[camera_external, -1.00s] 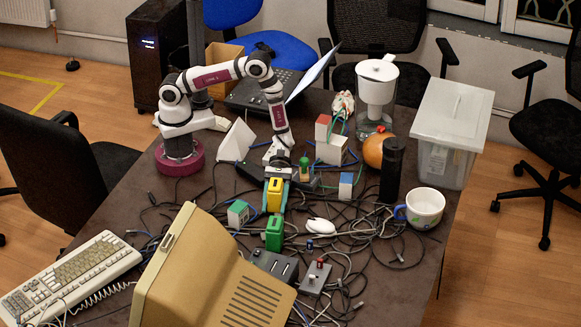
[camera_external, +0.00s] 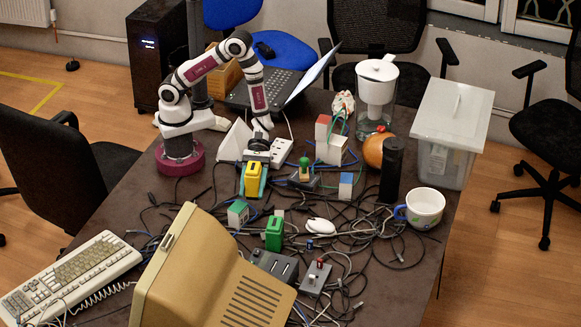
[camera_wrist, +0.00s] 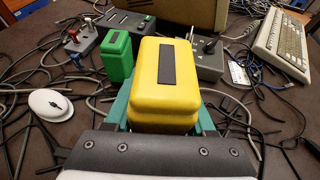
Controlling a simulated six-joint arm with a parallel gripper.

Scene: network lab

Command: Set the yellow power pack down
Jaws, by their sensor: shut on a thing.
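The yellow power pack (camera_external: 252,178) is a rounded yellow block with a dark strip on top. My gripper (camera_external: 253,185) is shut on it, and its teal fingers lie along the pack's two sides. In the wrist view the yellow power pack (camera_wrist: 166,75) sits upright between the jaws (camera_wrist: 165,115) in the middle of the picture. I cannot tell whether its underside touches the table, because the pack hides that spot.
A green block (camera_external: 274,233) stands nearer the monitor (camera_external: 215,270), beside a grey slotted box (camera_external: 273,266). A power strip (camera_external: 281,152) is behind my gripper. Little bare table shows there.

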